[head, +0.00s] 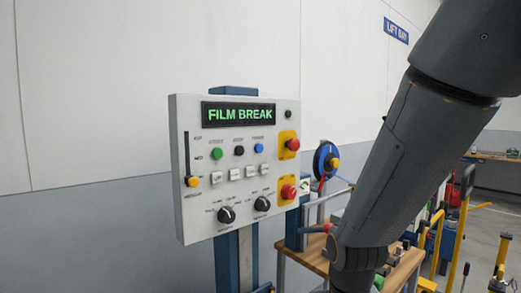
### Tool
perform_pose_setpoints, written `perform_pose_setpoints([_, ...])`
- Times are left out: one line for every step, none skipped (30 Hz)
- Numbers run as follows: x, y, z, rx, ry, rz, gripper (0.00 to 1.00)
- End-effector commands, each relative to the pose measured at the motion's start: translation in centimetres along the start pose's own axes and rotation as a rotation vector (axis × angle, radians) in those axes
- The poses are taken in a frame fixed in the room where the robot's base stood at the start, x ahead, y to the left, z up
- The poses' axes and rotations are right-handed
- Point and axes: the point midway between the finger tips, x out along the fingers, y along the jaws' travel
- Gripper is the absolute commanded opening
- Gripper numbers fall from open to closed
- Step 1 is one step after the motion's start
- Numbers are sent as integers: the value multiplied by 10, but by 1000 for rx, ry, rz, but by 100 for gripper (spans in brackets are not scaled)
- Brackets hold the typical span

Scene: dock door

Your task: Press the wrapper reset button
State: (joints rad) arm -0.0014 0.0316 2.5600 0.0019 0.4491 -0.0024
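A white control panel (185,215) stands on a blue post left of centre in the head view. Its display (239,114) reads "FILM BREAK" in green. Below it is a row of a green button (217,153), a black button (239,151) and a blue button (259,148). Their labels are too small to read, so I cannot tell which is the wrapper reset button. Two red mushroom buttons on yellow plates, an upper one (293,144) and a lower one (289,191), sit at the panel's right. My arm runs down on the right, apart from the panel in the picture; my gripper is not visible.
The panel also has a yellow-tipped slider (193,181), several white switches and two black knobs (226,214). A wooden-topped table (401,269) stands right of the panel, partly behind my arm. A blue reel (327,160) is above it. Yellow posts stand at far right.

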Motion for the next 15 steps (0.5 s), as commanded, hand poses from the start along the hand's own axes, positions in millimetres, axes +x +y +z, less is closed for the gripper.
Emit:
perform_pose_setpoints([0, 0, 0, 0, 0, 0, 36])
perform_pose_setpoints([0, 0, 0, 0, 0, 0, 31])
perform_pose_setpoints([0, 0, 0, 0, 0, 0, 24])
perform_pose_setpoints([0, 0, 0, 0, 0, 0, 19])
perform_pose_setpoints([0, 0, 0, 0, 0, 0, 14])
perform_pose_setpoints([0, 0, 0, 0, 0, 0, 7])
perform_pose_setpoints([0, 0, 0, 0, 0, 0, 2])
perform_pose_setpoints([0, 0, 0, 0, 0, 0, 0])
perform_pose_setpoints([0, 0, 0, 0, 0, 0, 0])
perform_pose_setpoints([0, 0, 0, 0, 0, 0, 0])
perform_pose_setpoints([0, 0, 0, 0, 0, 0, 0])
perform_pose_setpoints([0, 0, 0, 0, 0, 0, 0])
perform_pose_setpoints([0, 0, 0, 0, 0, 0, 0])
perform_pose_setpoints([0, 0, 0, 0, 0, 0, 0])
perform_pose_setpoints([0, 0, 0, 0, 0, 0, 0])
